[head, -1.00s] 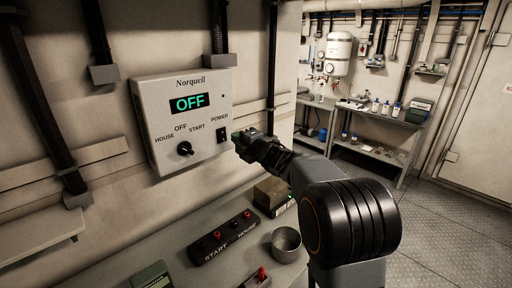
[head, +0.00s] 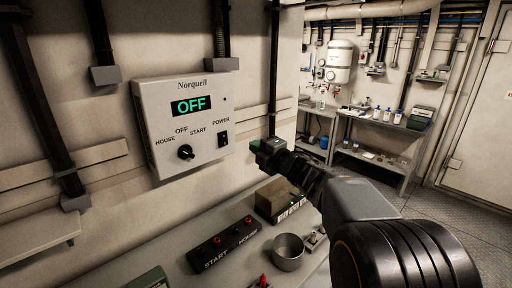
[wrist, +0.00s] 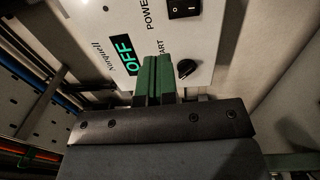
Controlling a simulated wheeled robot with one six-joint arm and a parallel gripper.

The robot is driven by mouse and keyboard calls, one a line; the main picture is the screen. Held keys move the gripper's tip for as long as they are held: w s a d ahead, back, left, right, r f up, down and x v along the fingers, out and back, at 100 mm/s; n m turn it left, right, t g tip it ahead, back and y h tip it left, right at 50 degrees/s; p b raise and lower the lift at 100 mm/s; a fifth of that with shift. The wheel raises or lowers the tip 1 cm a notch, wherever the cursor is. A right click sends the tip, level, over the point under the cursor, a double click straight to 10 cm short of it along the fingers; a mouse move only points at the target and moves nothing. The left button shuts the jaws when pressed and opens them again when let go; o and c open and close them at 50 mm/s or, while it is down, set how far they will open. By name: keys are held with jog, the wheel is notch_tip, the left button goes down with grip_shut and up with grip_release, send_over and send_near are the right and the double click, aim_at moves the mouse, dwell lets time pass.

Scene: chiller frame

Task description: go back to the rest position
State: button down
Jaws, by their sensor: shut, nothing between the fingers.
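My gripper (head: 262,150) is to the right of the white Norquell control box (head: 182,126) in the head view, apart from it and above the bench. Its green fingers (wrist: 153,78) are together in the wrist view, with nothing between them. The box display (head: 191,105) reads OFF in green. Its rotary knob (head: 186,152) and black power rocker switch (head: 223,140) are uncovered in the head view. In the wrist view the box (wrist: 190,50) lies beyond the fingers, which hide part of its lettering.
On the bench below stand a black START/HOUSE strip (head: 228,246) with red terminals, a metal cup (head: 287,253) and a brown box (head: 277,200). Dark vertical conduits (head: 40,110) run up the wall. A shelf unit (head: 380,135) stands at the back right, with open floor before it.

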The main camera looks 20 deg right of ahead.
jog(key=s+d+f+m+g+h, duration=0.5)
jog(key=d+f+m+h, duration=0.55)
jog(key=m, duration=0.55)
jog(key=s+a+f+m+g, duration=0.2)
jog(key=s+a, duration=0.2)
jog(key=s, duration=0.3)
jog(key=s+a+f+m+g+y, duration=0.1)
jog(key=s+a+f+m+g, duration=0.1)
jog(key=s, duration=0.5)
jog(key=s+a+f+m+g+y, duration=0.1)
jog(key=s+a+f+m+g, duration=0.2)
jog(key=s+a, duration=0.4)
jog(key=shift+s+f+g, duration=0.4)
jog(key=shift+g, duration=0.1)
jog(key=shift+y, duration=0.25)
